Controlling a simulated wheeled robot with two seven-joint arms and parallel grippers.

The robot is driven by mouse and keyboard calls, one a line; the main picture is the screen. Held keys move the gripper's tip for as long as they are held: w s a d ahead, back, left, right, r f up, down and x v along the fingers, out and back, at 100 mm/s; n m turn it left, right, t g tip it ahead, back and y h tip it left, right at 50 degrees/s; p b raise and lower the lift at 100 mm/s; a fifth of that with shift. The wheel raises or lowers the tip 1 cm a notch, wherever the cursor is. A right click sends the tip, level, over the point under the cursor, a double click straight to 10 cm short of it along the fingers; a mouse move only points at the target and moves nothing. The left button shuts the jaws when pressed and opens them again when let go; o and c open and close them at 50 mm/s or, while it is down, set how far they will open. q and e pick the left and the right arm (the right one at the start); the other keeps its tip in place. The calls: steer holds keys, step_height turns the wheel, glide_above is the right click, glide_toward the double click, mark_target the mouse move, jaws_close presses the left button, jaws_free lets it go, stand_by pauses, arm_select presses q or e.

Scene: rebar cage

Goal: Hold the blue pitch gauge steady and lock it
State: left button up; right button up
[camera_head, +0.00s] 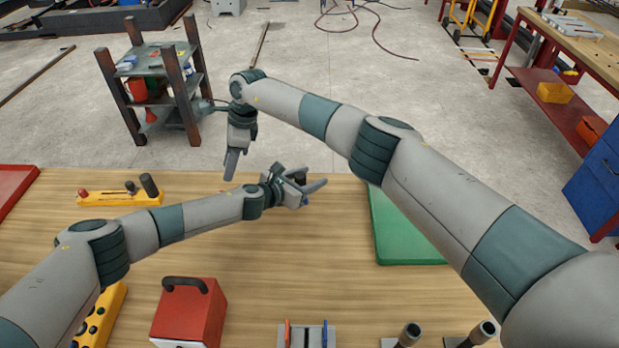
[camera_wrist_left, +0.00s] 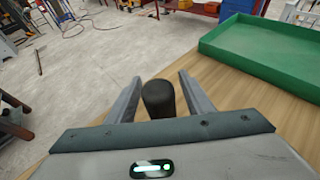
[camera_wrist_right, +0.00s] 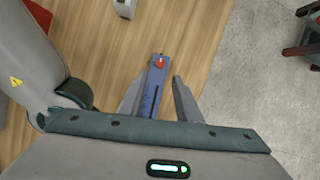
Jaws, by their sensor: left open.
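The blue pitch gauge (camera_wrist_right: 152,92) shows in the right wrist view as a narrow blue bar with a red knob (camera_wrist_right: 160,62) and a dark slot. My right gripper (camera_wrist_right: 157,82) is open, with its fingers on either side of the bar in that view. I cannot tell how far above the gauge they are. My left gripper (camera_head: 314,187) is open and points right in the head view. A black round post (camera_wrist_left: 158,98) stands between its fingers (camera_wrist_left: 157,88) in the left wrist view, apart from both. In the head view most of the gauge is hidden.
A yellow gauge (camera_head: 115,197) lies at the table's far left. A green tray (camera_head: 400,240) is to the right, partly behind my right arm. A red box (camera_head: 190,315) stands near the front. A shelf cart (camera_head: 150,85) stands on the floor beyond the table edge.

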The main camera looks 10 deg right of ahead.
arm_select(q)
steer(key=shift+c, duration=0.3)
jaws_close()
arm_select(e)
steer(key=shift+o, duration=0.6)
